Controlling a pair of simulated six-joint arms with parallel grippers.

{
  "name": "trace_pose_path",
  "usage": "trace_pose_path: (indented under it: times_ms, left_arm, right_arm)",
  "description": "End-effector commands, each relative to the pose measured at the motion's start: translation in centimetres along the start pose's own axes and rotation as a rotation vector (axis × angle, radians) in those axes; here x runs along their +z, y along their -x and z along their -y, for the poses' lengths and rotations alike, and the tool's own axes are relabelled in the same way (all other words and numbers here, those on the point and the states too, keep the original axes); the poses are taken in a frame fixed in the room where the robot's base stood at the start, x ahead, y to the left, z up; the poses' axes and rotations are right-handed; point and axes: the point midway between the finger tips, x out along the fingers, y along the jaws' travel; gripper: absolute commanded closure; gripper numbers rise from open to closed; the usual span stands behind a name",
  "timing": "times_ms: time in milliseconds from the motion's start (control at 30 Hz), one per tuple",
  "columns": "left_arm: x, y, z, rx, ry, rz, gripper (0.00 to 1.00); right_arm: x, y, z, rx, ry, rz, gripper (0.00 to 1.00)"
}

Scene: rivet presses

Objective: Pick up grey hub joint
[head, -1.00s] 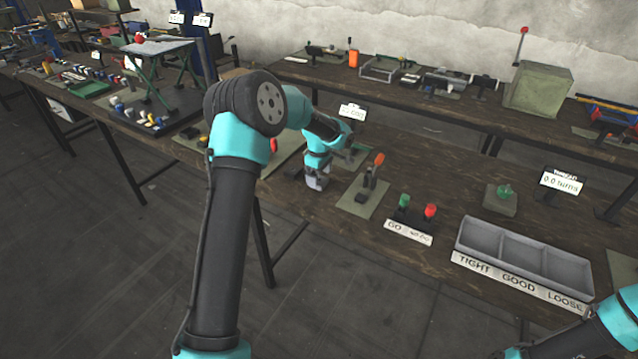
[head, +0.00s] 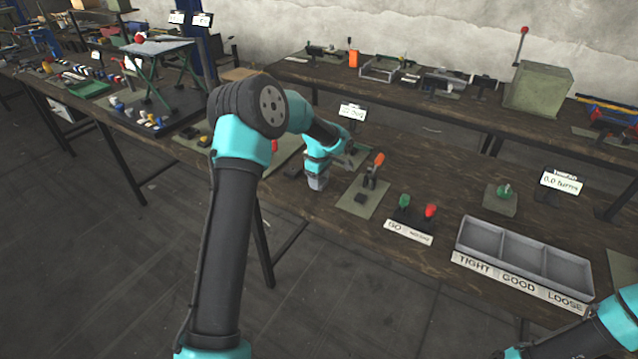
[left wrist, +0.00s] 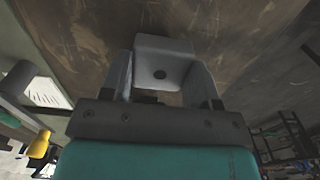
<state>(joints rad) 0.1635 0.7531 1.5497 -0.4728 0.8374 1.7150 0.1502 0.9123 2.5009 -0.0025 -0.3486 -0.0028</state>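The grey hub joint (left wrist: 163,62) is a grey block with a round dark hole, seen in the left wrist view between the two fingers. It also shows in the head view as a pale grey piece (head: 318,183) under the left wrist, near the bench's front edge. My left gripper (left wrist: 160,78) has a finger against each side of the block and appears shut on it. Whether the block touches the bench is hard to tell. My right arm (head: 618,318) shows at the lower right corner of the head view; its fingertips are out of frame.
To the right stand an orange-handled press (head: 374,170), green and red buttons (head: 416,212), a three-compartment grey tray (head: 522,258) labelled TIGHT, GOOD, LOOSE, and a green part on a pad (head: 501,198). A small sign (head: 352,111) stands behind my left wrist. Bare bench lies behind the press.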

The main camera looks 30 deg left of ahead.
Motion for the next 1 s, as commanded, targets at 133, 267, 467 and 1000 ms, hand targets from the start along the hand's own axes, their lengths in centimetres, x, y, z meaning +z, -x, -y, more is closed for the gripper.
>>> trace_pose_path:
  times_ms: [133,267,467,1000]
  left_arm:
    - [0.0,0.0,0.0,0.000,0.000,0.000,0.61]
    - [0.0,0.0,0.0,0.000,0.000,0.000,0.69]
    - [0.0,0.1,0.0,0.000,0.000,0.000,0.69]
    - [0.6,3.7,0.9,-0.001,-0.001,0.000,0.69]
  right_arm:
    - [0.0,0.0,0.0,0.000,0.000,0.000,0.57]
    - [0.0,0.0,0.0,0.000,0.000,0.000,0.57]
    - [0.0,0.0,0.0,0.000,0.000,0.000,0.57]
    - [0.0,0.0,0.0,0.000,0.000,0.000,0.57]
